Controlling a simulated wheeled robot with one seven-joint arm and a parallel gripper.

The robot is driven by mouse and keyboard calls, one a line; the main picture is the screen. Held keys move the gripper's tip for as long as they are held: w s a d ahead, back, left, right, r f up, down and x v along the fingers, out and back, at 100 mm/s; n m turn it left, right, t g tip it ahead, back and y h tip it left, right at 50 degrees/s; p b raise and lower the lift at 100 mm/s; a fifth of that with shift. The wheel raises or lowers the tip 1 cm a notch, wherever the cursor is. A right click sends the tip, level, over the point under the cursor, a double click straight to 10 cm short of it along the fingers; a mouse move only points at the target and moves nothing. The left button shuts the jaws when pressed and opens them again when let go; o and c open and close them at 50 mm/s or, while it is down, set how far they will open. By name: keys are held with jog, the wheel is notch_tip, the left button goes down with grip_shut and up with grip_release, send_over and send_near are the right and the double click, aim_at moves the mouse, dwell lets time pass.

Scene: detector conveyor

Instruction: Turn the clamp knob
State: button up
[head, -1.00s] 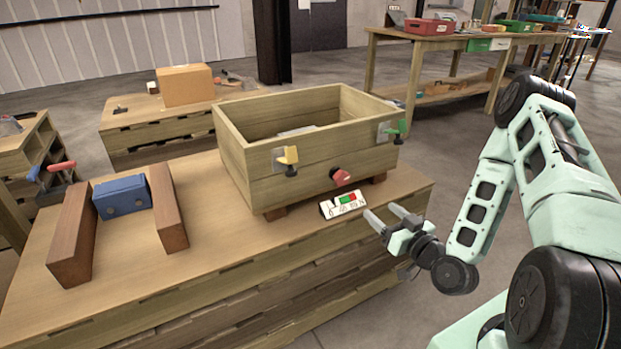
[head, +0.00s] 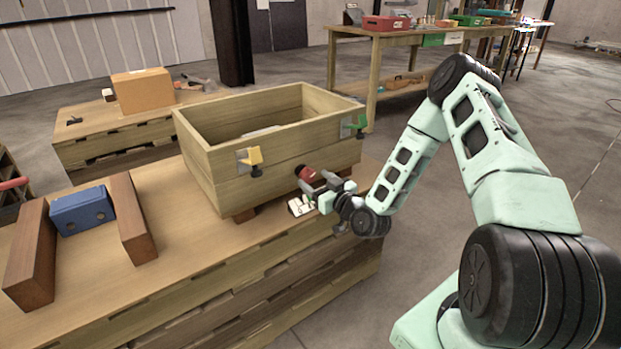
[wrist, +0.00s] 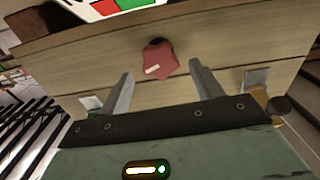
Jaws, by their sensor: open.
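The red clamp knob (wrist: 160,61) is star-shaped with a pale mark, on the front wall of a wooden box (head: 215,188). In the head view the red knob (head: 305,172) is partly covered by my gripper (head: 315,184). In the wrist view my gripper (wrist: 160,78) is open and empty, its two fingers apart on either side of the knob's line. The knob lies just beyond the fingertips. I cannot tell whether a finger touches it.
A yellow clamp (head: 252,158) and a green clamp (head: 356,124) sit on the box. A white panel with red and green patches (wrist: 110,8) is close to the knob. A blue block (head: 82,211) lies between two brown blocks on the tabletop (head: 185,240).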

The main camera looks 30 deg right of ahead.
aim_at(310, 176)
jog(key=shift+w+a, duration=0.1)
jog(key=shift+w, duration=1.45)
jog(key=c, duration=1)
jog(key=shift+m, duration=0.4)
jog(key=shift+m+p, duration=0.3)
jog(key=shift+m, duration=2.1)
jog(key=shift+f, duration=0.1)
